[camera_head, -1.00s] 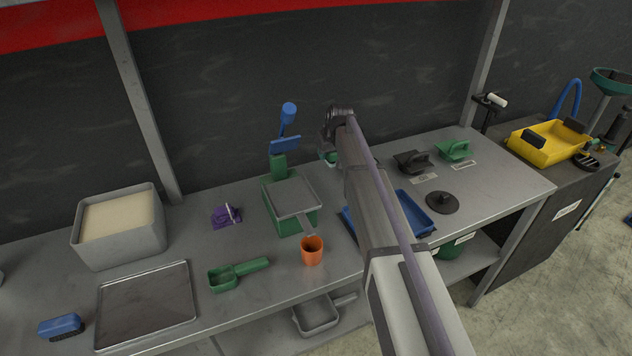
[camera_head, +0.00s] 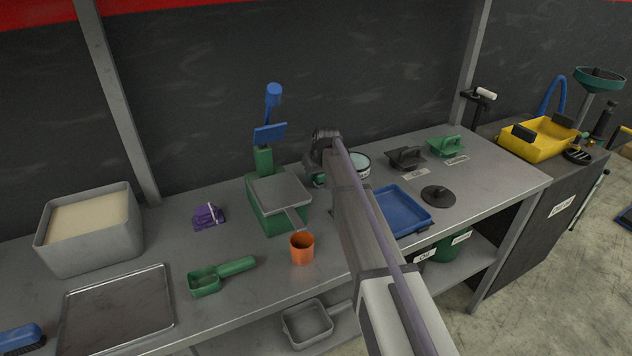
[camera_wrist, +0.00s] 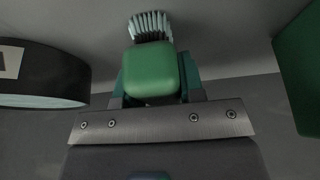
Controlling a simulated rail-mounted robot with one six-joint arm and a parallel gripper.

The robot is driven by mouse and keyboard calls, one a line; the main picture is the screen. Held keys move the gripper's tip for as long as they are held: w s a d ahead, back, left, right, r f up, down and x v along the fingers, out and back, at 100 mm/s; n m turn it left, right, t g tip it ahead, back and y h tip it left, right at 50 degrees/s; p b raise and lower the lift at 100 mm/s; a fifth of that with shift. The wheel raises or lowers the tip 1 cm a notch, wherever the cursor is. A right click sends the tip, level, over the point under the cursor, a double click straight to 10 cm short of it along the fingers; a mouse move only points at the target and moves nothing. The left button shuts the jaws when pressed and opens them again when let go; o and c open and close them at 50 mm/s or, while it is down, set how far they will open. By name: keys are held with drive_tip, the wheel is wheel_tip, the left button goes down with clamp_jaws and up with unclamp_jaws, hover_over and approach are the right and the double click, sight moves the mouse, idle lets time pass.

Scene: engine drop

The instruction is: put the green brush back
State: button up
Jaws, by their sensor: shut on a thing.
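My gripper (camera_wrist: 152,92) is shut on the green brush (camera_wrist: 150,72), with a finger on each side of its green handle. The pale bristles point away toward the top of the wrist view. In the head view only a small green bit of the brush (camera_head: 318,180) shows below my wrist. It is between the green box (camera_head: 270,207) on the left and a round tin (camera_head: 358,164) on the right. In the wrist view the dark tin (camera_wrist: 40,75) with a white label is at left and a green surface (camera_wrist: 300,70) at right. Bristle contact cannot be told.
A blue tray (camera_head: 400,212) is right of my arm. A blue brush (camera_head: 20,338) is far left.

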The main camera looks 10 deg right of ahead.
drive_tip(key=shift+f, duration=0.1)
drive_tip(key=o, duration=0.9)
drive_tip(key=shift+o, duration=0.2)
drive_tip(key=p+v, duration=0.9)
drive_tip(key=v, duration=0.2)
drive_tip(key=shift+s+d+p, duration=0.2)
drive_tip(key=shift+s+p, duration=0.05)
drive_tip(key=shift+p, duration=0.15)
drive_tip(key=s+m+g, duration=0.1)
drive_tip(key=s+g, duration=0.1)
drive_tip(key=s, duration=1.5)
drive_tip(key=s+a+f+m+g+h, duration=0.1)
drive_tip(key=s+m+g, duration=0.1)
drive_tip(key=s, duration=1.6)
drive_tip(key=shift+s+a+f, duration=0.25)
